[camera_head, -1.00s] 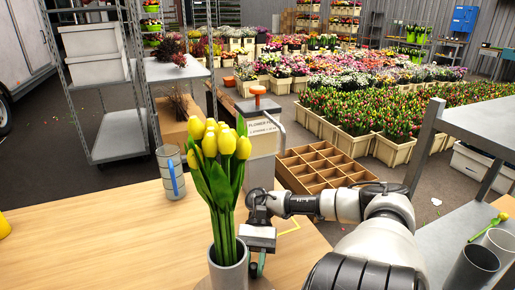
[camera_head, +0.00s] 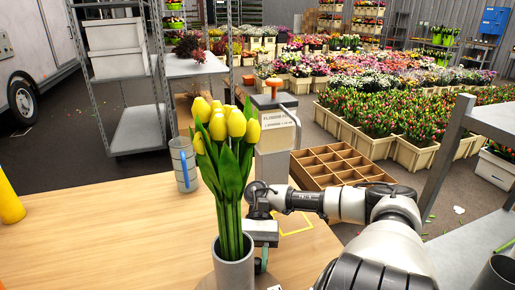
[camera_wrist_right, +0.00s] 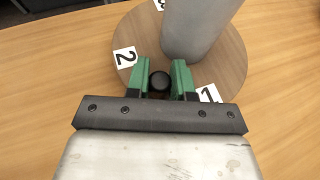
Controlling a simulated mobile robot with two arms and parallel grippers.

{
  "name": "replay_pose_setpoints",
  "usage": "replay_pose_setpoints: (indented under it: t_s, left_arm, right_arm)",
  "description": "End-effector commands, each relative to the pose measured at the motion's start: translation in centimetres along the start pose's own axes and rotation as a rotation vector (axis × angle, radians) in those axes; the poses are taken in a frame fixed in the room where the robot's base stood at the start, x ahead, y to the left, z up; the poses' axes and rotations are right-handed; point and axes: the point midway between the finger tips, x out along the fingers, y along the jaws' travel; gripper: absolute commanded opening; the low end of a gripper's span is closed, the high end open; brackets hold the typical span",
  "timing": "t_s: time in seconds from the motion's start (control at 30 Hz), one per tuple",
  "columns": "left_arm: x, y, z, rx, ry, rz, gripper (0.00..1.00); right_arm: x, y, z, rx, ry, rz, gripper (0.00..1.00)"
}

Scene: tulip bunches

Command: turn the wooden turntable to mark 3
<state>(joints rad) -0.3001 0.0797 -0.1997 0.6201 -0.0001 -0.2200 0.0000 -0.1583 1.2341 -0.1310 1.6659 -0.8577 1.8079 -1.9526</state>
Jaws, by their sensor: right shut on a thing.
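The round wooden turntable (camera_wrist_right: 232,72) lies on the table in the right wrist view. White cards on it read 2 (camera_wrist_right: 125,57), 1 (camera_wrist_right: 208,93) and, cut by the top edge, 3 (camera_wrist_right: 160,4). A grey vase (camera_wrist_right: 195,30) stands on the disc; in the head view the vase (camera_head: 234,270) holds yellow tulips (camera_head: 228,135). My right gripper (camera_wrist_right: 162,75) has its green fingers on both sides of a black knob (camera_wrist_right: 160,82) near the disc's rim, shut on it. In the head view my right gripper (camera_head: 263,258) is just right of the vase. My left gripper is not in view.
The wooden table (camera_head: 110,235) is mostly clear on the left. A yellow outline (camera_head: 297,222) marks the table's right. A divided wooden crate (camera_head: 335,165) sits beyond.

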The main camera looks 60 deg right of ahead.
Motion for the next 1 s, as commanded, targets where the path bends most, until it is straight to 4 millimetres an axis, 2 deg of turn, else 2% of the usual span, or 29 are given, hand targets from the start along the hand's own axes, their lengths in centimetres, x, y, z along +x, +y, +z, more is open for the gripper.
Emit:
replay_pose_setpoints:
  t_s: [0.07, 0.1, 0.23, 0.57, 0.67, 0.87, 1.0]
  left_arm:
    - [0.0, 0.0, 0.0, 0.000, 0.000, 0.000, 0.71]
    - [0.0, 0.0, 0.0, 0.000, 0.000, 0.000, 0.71]
    - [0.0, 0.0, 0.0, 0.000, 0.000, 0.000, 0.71]
    - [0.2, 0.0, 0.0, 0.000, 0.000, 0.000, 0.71]
    - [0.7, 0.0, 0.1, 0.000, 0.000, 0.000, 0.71]
    - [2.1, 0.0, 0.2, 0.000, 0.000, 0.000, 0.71]
    - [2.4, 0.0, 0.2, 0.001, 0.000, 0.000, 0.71]
  right_arm:
    - [0.0, 0.0, 0.0, -0.003, 0.001, -0.001, 0.00]
    - [0.0, 0.0, 0.0, -0.003, 0.001, -0.001, 0.29]
    - [0.0, 0.0, 0.0, -0.003, 0.000, -0.001, 0.48]
    - [-0.4, -0.1, -0.1, -0.002, 0.001, -0.002, 0.48]
    - [-1.5, -0.1, -0.2, -0.002, 0.003, -0.004, 0.48]
    - [-5.2, -0.1, -0.3, -0.005, 0.004, -0.006, 0.48]
    - [-6.5, -0.1, -0.1, -0.002, 0.002, 0.000, 0.48]
